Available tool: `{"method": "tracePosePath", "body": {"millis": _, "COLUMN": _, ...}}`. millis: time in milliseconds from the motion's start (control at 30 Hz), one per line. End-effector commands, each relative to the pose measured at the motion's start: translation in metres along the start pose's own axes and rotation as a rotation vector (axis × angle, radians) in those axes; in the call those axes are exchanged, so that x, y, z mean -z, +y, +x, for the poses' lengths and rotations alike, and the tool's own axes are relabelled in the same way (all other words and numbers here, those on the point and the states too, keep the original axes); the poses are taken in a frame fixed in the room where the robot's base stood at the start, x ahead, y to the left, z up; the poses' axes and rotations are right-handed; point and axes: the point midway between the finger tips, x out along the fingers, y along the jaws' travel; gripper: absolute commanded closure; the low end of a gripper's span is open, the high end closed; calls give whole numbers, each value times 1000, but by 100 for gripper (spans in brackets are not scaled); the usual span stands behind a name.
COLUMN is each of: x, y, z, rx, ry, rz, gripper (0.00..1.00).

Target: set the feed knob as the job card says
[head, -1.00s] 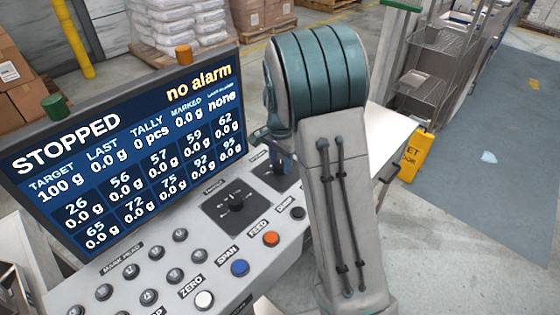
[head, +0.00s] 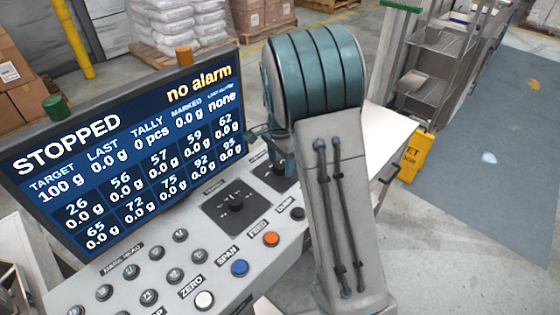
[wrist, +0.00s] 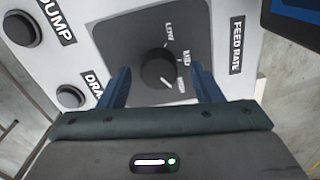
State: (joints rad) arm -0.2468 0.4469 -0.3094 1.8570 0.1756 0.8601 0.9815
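The feed knob (wrist: 158,68) is a round black knob on a dark plate beside the label FEED RATE, with LOW and MID marked around it and a third mark partly hidden. My gripper (wrist: 161,72) is open, with one blue finger on each side of the knob; a gap shows and contact is unclear. In the head view my gripper (head: 280,150) is over the right end of the console, where my arm hides much of this plate. No job card is recognisable.
The console screen (head: 125,140) reads STOPPED and no alarm. Another dark-plated knob (head: 236,204) and several push buttons, including an orange one (head: 271,239), lie close by. In the wrist view the DUMP button (wrist: 22,28) is left of the plate. A yellow floor sign (head: 415,155) stands right.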

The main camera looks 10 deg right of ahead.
Motion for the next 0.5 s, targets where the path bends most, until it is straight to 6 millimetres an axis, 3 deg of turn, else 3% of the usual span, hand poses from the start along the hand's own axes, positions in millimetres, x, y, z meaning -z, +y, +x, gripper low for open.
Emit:
{"method": "tracePosePath", "body": {"millis": 333, "x": 0, "y": 0, "z": -3, "rx": -1, "ry": 0, "rz": -2, "gripper": 42}}
{"method": "tracePosePath", "body": {"millis": 500, "x": 0, "y": 0, "z": -26, "rx": 2, "ry": 1, "rz": -4, "gripper": 42}}
